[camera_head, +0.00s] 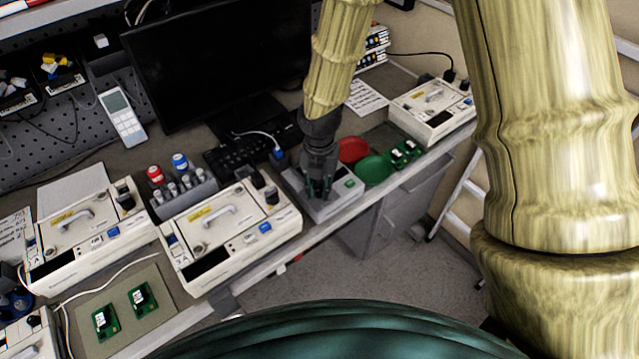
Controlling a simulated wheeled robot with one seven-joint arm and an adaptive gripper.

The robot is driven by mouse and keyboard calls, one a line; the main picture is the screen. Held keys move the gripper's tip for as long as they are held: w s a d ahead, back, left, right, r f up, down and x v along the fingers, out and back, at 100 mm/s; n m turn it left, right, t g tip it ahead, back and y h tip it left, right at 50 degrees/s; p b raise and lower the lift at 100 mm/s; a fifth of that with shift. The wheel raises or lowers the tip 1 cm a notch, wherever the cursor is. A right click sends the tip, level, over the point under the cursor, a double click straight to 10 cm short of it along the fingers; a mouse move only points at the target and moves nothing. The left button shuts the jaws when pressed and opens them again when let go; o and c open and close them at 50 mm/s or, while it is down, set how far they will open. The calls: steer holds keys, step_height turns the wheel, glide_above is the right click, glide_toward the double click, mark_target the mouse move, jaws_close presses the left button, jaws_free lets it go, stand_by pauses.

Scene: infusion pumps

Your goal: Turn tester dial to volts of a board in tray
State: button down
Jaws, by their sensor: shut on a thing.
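The tester (322,212) is a small grey box with a green display at its right end, on the bench in front of the keyboard. My gripper (319,191) points down onto its top, its fingers shut on what appears to be the dial; the fingers hide the dial and its setting. Two green boards, one in front (105,322) and one behind (142,299), lie on a flat grey-green mat or tray (164,308) at the lower left. More green boards (404,154) lie right of a green round dish (375,170). Their markings are too small to read.
White infusion pumps stand left of the tester (205,262), farther left (70,262) and at the back right (436,120). A rack with red- and blue-capped bottles (185,198), a monitor (220,60) and a red dish (352,150) are nearby. The bench's front edge runs close to the tester.

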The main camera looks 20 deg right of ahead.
steer(key=m+p, duration=0.1)
steer(key=m, duration=0.5)
steer(key=shift+m, duration=0.3)
steer(key=m+p, duration=0.1)
steer(key=m, duration=0.4)
steer(key=shift+m+p, duration=0.3)
steer(key=shift+p, duration=0.05)
steer(key=c, duration=1.7)
jaws_free()
steer(key=shift+m, duration=0.6)
steer(key=shift+c, duration=0.2)
steer(key=o, duration=0.3)
steer(key=shift+o, duration=0.3)
step_height(320, 180, up, 7)
steer(key=p, duration=0.5)
steer(key=shift+p, duration=0.3)
steer(key=shift+c, duration=0.3)
